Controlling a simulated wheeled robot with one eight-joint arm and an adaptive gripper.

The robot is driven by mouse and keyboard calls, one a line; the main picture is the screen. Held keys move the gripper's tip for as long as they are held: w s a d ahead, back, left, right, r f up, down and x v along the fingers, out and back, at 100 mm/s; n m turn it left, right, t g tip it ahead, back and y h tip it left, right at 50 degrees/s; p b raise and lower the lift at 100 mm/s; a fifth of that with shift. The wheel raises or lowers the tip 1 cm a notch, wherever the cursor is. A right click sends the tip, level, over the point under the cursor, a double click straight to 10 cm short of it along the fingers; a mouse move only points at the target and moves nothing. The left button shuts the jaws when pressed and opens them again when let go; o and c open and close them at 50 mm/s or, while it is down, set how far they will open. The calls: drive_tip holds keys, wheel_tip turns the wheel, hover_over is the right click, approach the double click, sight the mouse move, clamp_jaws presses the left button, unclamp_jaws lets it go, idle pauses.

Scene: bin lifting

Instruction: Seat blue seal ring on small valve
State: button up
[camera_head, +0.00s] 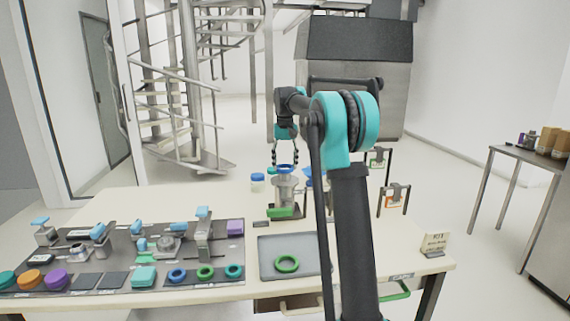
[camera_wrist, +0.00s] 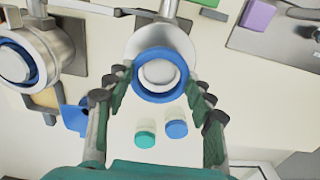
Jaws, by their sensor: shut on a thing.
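The blue seal ring (camera_head: 285,169) is between the fingertips of my gripper (camera_head: 285,163), which is shut on it. The ring is right at the top of a grey metal valve (camera_head: 284,187) standing on the table. In the wrist view, the blue ring (camera_wrist: 138,90) lies between the two green fingers of my gripper (camera_wrist: 159,82) and looks nearly level. The valve's pale rounded top (camera_wrist: 160,72) shows through the ring's opening, roughly centred. I cannot tell whether the ring rests on the valve or is slightly above it.
Another metal valve with a blue ring (camera_wrist: 28,62) is at left in the wrist view. Blue and teal capped jars (camera_wrist: 176,129) stand close by. A grey tray (camera_head: 300,262) holds a green ring (camera_head: 287,263). A dark parts board (camera_head: 120,258) fills the table's left front.

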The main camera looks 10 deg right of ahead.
sight(285, 171)
drive_tip(key=shift+f, duration=1.9)
idle(1.9)
drive_tip(key=o, duration=1.5)
drive_tip(key=shift+r, duration=0.1)
drive_tip(key=shift+r, duration=4.1)
drive_tip(key=shift+s, duration=0.15)
